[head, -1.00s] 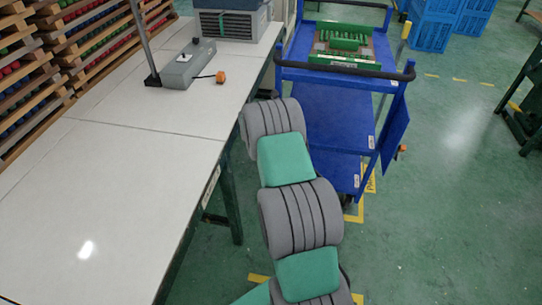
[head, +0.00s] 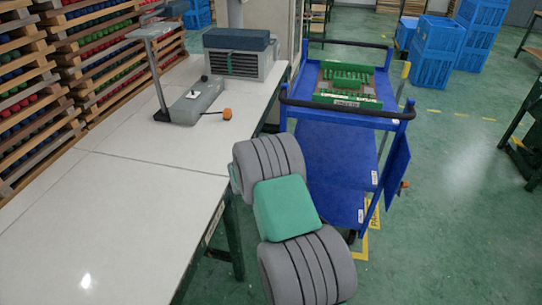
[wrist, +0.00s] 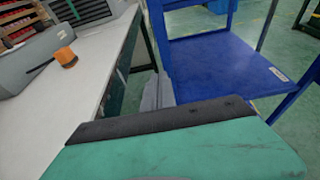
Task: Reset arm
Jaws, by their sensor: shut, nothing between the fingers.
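My arm (head: 285,208), in grey and teal links, rises from the bottom of the head view beside the worktable's right edge. In the wrist view, the narrow grey fingers of my gripper (wrist: 158,92) show past a teal and black part of my own body. They are shut with nothing held, beside the table edge and in front of the blue cart (wrist: 225,60). In the head view the gripper is hidden behind my arm.
A white worktable (head: 110,215) fills the left, with a grey device and orange button (head: 227,113) on it. The blue cart (head: 335,150) stands right of my arm, carrying a green-filled tray (head: 345,98). Blue crates (head: 432,45) stand behind.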

